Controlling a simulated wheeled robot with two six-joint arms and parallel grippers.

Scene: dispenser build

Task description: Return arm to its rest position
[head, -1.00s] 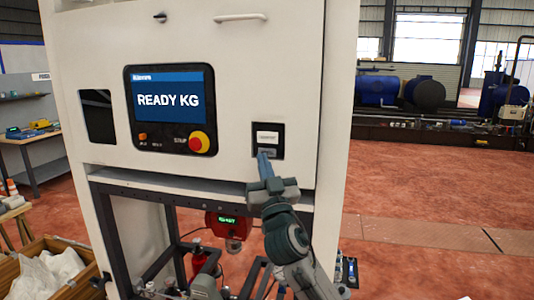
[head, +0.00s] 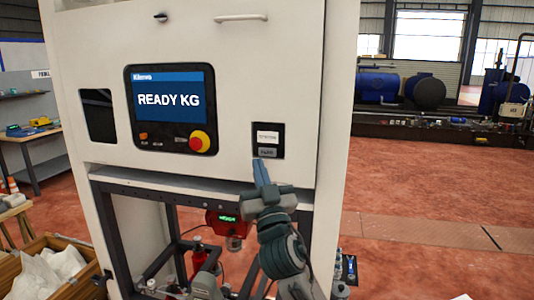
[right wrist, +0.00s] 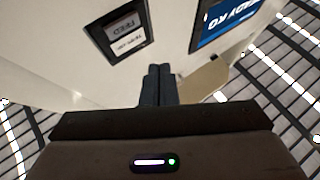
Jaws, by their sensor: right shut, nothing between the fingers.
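My right gripper (head: 261,172) is shut and empty, in front of the white dispenser cabinet (head: 232,90). Its fingertips are just below the small black switch panel (head: 268,140) and look slightly apart from it. In the right wrist view the shut fingers (right wrist: 158,80) point toward the cabinet, with the switch panel (right wrist: 123,37) above left of them. The cabinet's screen (head: 168,98) reads "READY KG" and has a red and yellow stop button (head: 199,141) under it.
A red unit with a green display (head: 228,219) hangs under the cabinet, within a dark frame. A wooden crate with white bags (head: 50,272) stands at lower left, near a workbench (head: 30,138). Open red floor (head: 430,200) lies to the right.

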